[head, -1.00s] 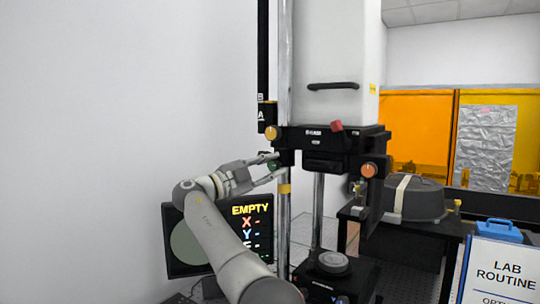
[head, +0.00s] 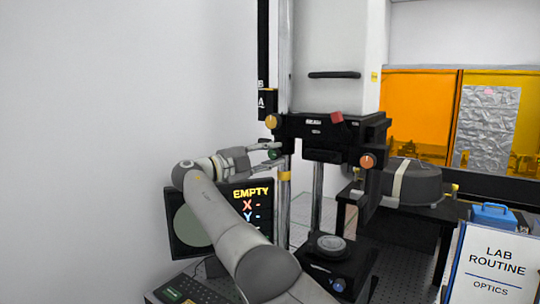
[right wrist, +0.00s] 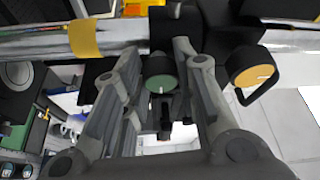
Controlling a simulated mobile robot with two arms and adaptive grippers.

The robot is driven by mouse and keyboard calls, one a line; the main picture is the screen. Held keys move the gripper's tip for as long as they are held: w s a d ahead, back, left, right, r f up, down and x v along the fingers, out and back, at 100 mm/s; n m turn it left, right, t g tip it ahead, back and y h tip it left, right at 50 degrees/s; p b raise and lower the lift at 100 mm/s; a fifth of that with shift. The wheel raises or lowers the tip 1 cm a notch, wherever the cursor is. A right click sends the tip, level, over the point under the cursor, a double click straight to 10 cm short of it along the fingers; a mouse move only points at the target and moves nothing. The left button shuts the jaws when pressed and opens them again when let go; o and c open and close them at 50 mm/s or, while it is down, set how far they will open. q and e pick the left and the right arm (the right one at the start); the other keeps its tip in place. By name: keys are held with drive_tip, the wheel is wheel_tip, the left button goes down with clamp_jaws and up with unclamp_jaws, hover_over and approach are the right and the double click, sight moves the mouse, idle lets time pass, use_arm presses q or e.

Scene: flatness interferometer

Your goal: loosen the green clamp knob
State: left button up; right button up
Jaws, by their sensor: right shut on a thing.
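The green clamp knob (head: 274,154) is a small round knob on the left side of the black clamp block, at the metal column. In the right wrist view the green knob (right wrist: 160,85) faces me with a white mark on its face. My right gripper (head: 277,152) reaches it from the left and is shut on it, with one finger on each side. The fingers (right wrist: 187,82) partly hide the knob's sides. My left gripper is not in view.
An orange-yellow knob (head: 271,121) sits just above the green one, and an orange knob (head: 367,161) is at the block's right. A round stage (head: 330,245) is under the block.

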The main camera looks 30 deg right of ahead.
drive_tip(key=o, duration=1)
drive_tip(key=a, duration=0.7)
drive_tip(key=shift+a+f, duration=0.25)
drive_tip(key=shift+f, duration=0.05)
